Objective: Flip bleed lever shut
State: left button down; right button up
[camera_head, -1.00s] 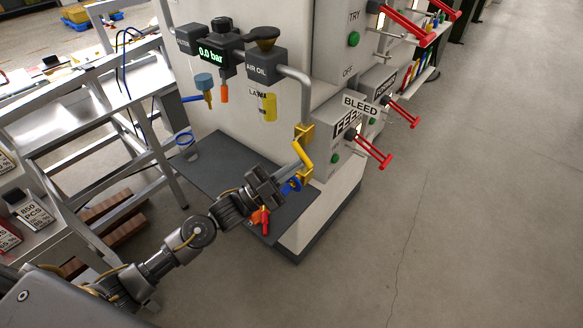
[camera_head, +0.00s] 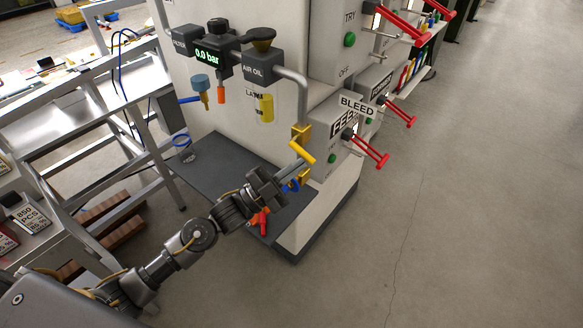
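The bleed lever (camera_head: 302,152) is a yellow handle on a brass valve (camera_head: 302,132) at the lower end of the grey pipe, left of the BLEED sign. The handle slants across the pipe, its right end lower. My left gripper (camera_head: 298,168) is just below the handle, by the lower part of the valve. A narrow grey finger points up toward it; I cannot tell whether it touches the handle or whether the fingers are open. My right gripper is not in view.
The gauge (camera_head: 208,56) reads 0.0 bar. Red levers (camera_head: 370,152) stick out from the machine's right side. A blue part (camera_head: 292,185) and a red part (camera_head: 263,222) are close to my gripper. The floor at right is clear.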

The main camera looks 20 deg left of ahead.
pick_arm(q)
jog(key=shift+s+d+r, duration=0.1)
jog(key=shift+d+r, duration=0.3)
jog(key=shift+s+a+f, duration=0.1)
jog(key=shift+s+f, duration=0.05)
jog(key=shift+f, duration=0.15)
jog(key=s+a+f+b, duration=0.4)
jog(key=s+f, duration=0.3)
jog(key=s, duration=0.3)
jog(key=shift+s+a+b, duration=0.2)
jog(key=shift+a+b, duration=0.05)
jog(key=shift+b, duration=0.35)
jog(key=shift+f, duration=0.1)
